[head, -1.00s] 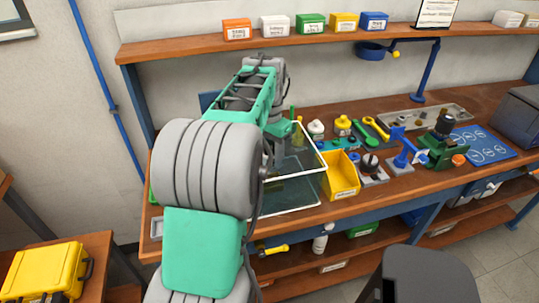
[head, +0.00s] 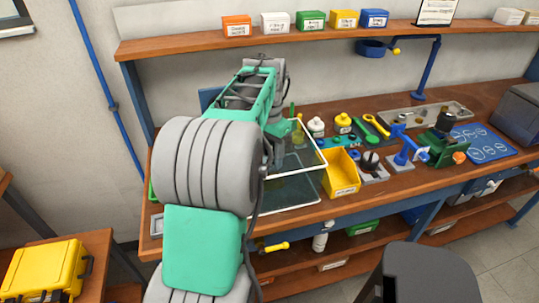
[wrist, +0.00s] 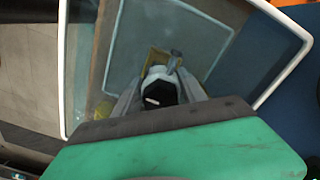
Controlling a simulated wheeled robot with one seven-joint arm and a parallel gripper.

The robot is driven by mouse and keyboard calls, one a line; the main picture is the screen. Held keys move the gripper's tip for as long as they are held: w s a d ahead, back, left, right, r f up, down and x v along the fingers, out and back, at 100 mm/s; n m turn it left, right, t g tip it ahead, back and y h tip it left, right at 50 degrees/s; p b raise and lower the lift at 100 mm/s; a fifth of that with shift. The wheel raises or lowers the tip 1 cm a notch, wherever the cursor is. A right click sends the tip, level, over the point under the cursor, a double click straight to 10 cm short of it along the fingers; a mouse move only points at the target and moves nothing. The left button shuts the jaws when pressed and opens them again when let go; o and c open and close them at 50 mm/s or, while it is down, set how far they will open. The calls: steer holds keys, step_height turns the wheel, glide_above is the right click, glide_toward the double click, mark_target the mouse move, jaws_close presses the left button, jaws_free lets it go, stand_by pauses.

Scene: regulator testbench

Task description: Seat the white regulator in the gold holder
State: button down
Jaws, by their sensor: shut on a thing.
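The white regulator (wrist: 154,75) shows in the wrist view with a black part (wrist: 160,93) facing the camera. My gripper (wrist: 160,80) is shut on it, with one grey finger on each side. Gold-yellow parts, seemingly of the gold holder (wrist: 156,56), show just beyond the regulator and to its left. Most of the holder is hidden by the regulator and fingers, so I cannot tell whether the two touch or whether the regulator is seated. In the head view my arm covers the gripper, the regulator and the holder.
A clear-walled enclosure with a white rim (head: 297,207) surrounds the work spot closely. A yellow bin (head: 341,174) stands just right of it. White (head: 316,127) and yellow (head: 343,122) containers stand behind. A blue stand (head: 405,150) and green vise (head: 440,148) are further right.

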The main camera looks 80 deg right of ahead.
mark_target(269, 169)
steer(key=shift+f+b, duration=0.9)
steer(key=shift+f, duration=1.65)
stand_by(2.1)
steer(key=c, duration=0.6)
jaws_free()
steer(key=shift+o, duration=0.5)
steer(key=shift+f, duration=0.1)
steer(key=o, duration=0.4)
steer(key=shift+r+p, duration=3.05)
steer(key=shift+r, duration=1)
